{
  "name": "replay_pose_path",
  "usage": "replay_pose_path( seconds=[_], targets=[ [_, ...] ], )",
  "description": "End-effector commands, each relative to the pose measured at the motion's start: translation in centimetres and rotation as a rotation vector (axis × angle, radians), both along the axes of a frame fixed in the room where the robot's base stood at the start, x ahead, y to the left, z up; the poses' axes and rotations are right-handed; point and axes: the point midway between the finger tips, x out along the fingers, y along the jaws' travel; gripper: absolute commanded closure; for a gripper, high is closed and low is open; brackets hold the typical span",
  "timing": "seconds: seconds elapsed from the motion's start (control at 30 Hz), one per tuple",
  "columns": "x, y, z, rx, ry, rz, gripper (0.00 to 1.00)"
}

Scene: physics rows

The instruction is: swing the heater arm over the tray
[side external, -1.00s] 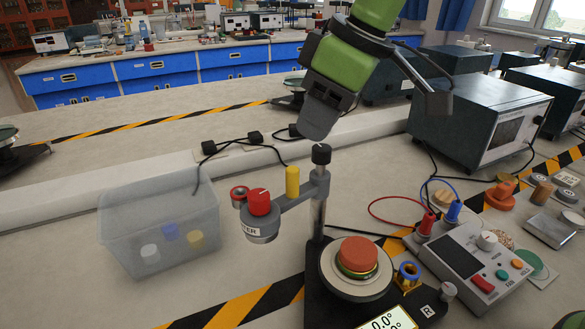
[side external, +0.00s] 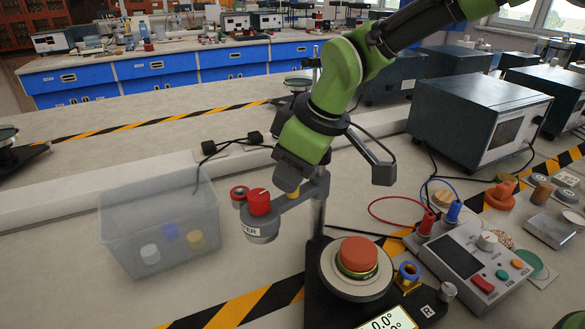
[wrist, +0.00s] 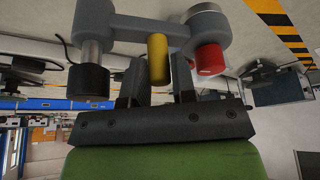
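The heater arm (side external: 285,203) is a grey bar on an upright post, with a yellow peg (wrist: 157,60), a red knob (side external: 259,201) and a round heater head (side external: 262,228) at its free end. It points left, away from the round tray (side external: 342,284) on the black base. My gripper (side external: 292,180) is down over the yellow peg and hides most of it in the side view. In the wrist view, the two fingers (wrist: 158,72) stand apart on either side of the peg, with slight gaps visible. Contact is hard to judge.
A red-orange block (side external: 358,254) sits on the tray. A clear bin (side external: 120,240) with small weights stands left of the heater head. A control box (side external: 470,262) with red and blue leads is to the right, with a large dark instrument (side external: 475,120) behind.

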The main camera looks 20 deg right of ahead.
Motion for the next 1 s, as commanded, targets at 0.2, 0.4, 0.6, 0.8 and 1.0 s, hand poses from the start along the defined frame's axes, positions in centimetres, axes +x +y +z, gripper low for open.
replay_pose_path(
  seconds=[0.2,0.4,0.6,0.8,1.0],
  targets=[
    [0.0,0.0,0.0,0.000,0.000,0.000,1.00],
    [-0.1,-0.1,0.1,0.000,0.000,0.014,1.00],
    [-0.5,-0.2,0.1,0.002,0.000,0.086,1.00],
    [-1.2,-0.6,0.1,0.002,0.001,0.231,1.00],
    [-2.1,-1.2,0.1,0.004,0.001,0.415,1.00]
  ],
)
